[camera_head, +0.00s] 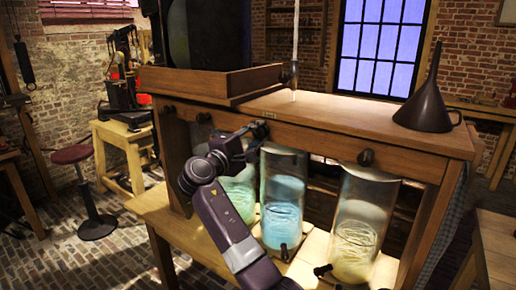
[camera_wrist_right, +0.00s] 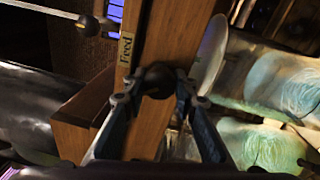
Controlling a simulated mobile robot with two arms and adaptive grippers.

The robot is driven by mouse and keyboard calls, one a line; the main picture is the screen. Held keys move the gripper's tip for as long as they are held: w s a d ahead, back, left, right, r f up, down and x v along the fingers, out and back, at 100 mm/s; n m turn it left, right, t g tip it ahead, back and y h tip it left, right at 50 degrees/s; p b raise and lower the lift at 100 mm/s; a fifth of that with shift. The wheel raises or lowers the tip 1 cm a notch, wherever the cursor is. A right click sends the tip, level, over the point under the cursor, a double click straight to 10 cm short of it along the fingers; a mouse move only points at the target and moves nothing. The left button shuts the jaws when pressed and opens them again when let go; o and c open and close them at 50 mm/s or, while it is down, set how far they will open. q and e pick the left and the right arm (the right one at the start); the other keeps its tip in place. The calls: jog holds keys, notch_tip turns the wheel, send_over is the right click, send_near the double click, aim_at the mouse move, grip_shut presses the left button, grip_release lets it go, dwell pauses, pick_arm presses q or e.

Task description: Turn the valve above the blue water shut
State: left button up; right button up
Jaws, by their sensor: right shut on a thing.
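The jar of blue water (camera_head: 283,200) stands in the middle of the row under the bench top. The dark round valve knob (camera_wrist_right: 158,78) above it sits on the wooden front rail. My right gripper (camera_wrist_right: 160,92) has its fingers on both sides of this knob and is shut on it. In the head view my right gripper (camera_head: 256,134) reaches up to the rail and mostly hides the knob. How far the valve is turned cannot be told. My left gripper is not in view.
A green-water jar (camera_head: 240,190) stands left of the blue one, a yellow-water jar (camera_head: 358,225) right. Another valve knob (camera_head: 366,157) sits above the yellow jar. A dark funnel (camera_head: 424,108) stands on the bench top (camera_head: 330,108). A "Feed" label (camera_wrist_right: 126,50) marks the rail.

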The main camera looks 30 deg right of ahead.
jog(key=m+b, duration=0.3)
jog(key=b, duration=0.1)
jog(key=m+b, duration=0.2)
jog(key=shift+f+m+g, duration=0.3)
jog(key=shift+r+m+b, duration=0.2)
jog(key=shift+m+b, duration=1.1)
jog(key=shift+b, duration=0.05)
jog(key=o, duration=1.2)
jog(key=shift+r+h, duration=0.1)
jog(key=shift+h, duration=0.2)
jog(key=shift+c, duration=0.2)
jog(key=shift+a, duration=0.15)
jog(key=v, duration=1.1)
jog(key=shift+a, duration=0.4)
jog(key=shift+s, duration=0.15)
